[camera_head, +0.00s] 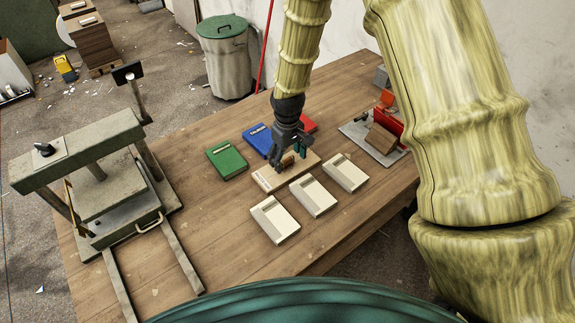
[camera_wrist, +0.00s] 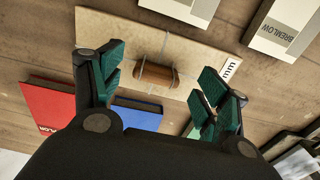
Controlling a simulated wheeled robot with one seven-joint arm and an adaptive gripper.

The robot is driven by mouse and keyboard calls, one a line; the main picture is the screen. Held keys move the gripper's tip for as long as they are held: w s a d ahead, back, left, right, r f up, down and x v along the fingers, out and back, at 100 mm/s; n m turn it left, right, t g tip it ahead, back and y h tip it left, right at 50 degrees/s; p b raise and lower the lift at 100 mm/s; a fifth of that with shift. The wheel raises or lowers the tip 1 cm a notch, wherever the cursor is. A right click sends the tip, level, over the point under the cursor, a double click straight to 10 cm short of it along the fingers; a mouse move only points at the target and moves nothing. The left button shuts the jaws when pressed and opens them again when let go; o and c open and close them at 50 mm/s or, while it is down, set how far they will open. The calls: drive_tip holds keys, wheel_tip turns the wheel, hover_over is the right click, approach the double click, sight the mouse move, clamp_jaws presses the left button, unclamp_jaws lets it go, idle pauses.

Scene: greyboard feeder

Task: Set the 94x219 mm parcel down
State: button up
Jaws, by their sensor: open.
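The parcel is a long tan board (camera_head: 268,179) with a string around it and a small wooden handle on top. In the head view it appears to lie flat on the table, between the coloured books and the white boxes. In the wrist view the parcel (camera_wrist: 118,32) lies below my gripper, with its wooden handle (camera_wrist: 152,76) between the spread fingers. A printed label (camera_wrist: 230,68) shows at one end. My gripper (camera_head: 291,160) is open over the parcel's middle; in the wrist view the fingers (camera_wrist: 158,88) stand apart on either side of the handle.
White boxes (camera_head: 313,196) lie along the parcel's near side. Green (camera_head: 227,162), blue (camera_head: 257,139) and red (camera_head: 308,122) books lie on its far side, close by. A press (camera_head: 105,190) stands at left. A metal tray (camera_head: 358,134) with a brown block is at right.

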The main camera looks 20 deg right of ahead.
drive_tip(key=f, duration=0.1)
drive_tip(key=w+f, duration=0.1)
drive_tip(key=shift+w+f, duration=0.1)
drive_tip(key=shift+f, duration=0.2)
drive_tip(key=shift+s+r, duration=0.25)
drive_tip(key=shift+s, duration=0.1)
drive_tip(key=shift+w+f, duration=0.15)
drive_tip(key=shift+w, duration=0.05)
drive_tip(key=c, duration=1.6)
